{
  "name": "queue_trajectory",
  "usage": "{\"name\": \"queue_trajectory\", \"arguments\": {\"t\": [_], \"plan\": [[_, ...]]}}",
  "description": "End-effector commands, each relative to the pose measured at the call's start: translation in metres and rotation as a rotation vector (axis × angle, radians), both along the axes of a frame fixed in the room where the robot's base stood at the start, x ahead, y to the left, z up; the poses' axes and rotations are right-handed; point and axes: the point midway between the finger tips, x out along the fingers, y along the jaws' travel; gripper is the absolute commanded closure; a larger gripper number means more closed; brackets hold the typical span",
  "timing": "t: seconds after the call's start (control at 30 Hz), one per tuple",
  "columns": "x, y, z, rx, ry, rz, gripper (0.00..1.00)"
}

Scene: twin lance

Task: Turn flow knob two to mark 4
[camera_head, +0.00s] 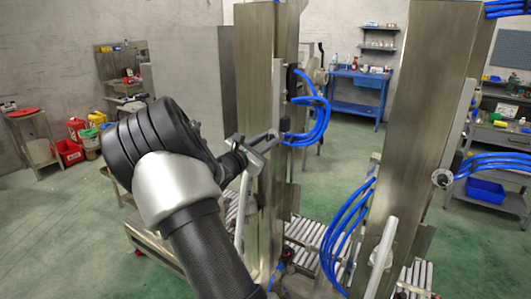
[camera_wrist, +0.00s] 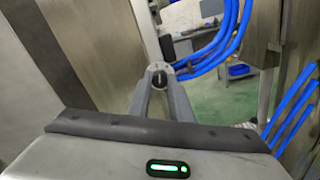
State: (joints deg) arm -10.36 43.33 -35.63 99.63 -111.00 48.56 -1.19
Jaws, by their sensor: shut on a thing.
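Two steel columns stand ahead of me in the head view, the left one (camera_head: 258,60) and the right one (camera_head: 425,90). My gripper (camera_head: 274,136) is at the right side of the left column, beside the blue hoses. In the wrist view my fingers (camera_wrist: 160,90) come together on a small round knob (camera_wrist: 159,77) with a dark centre and a pale rim. The fingers hide part of it, and I cannot read any marks or number.
Blue hoses (camera_head: 318,112) loop close to my gripper, and more blue hoses (camera_head: 345,225) hang by the right column.

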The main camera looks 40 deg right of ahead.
Motion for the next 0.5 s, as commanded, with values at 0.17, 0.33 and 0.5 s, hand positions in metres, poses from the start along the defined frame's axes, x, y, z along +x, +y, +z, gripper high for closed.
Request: {"name": "queue_trajectory", "arguments": {"t": [0.17,0.33,0.5], "plan": [[0.0,0.0002,-0.0107,0.062,-0.155,0.001,1.0],[-0.0002,0.0002,-0.0101,0.118,-0.289,0.001,1.0],[-0.0006,-0.0003,-0.0084,0.165,-0.399,0.0,1.0]]}}
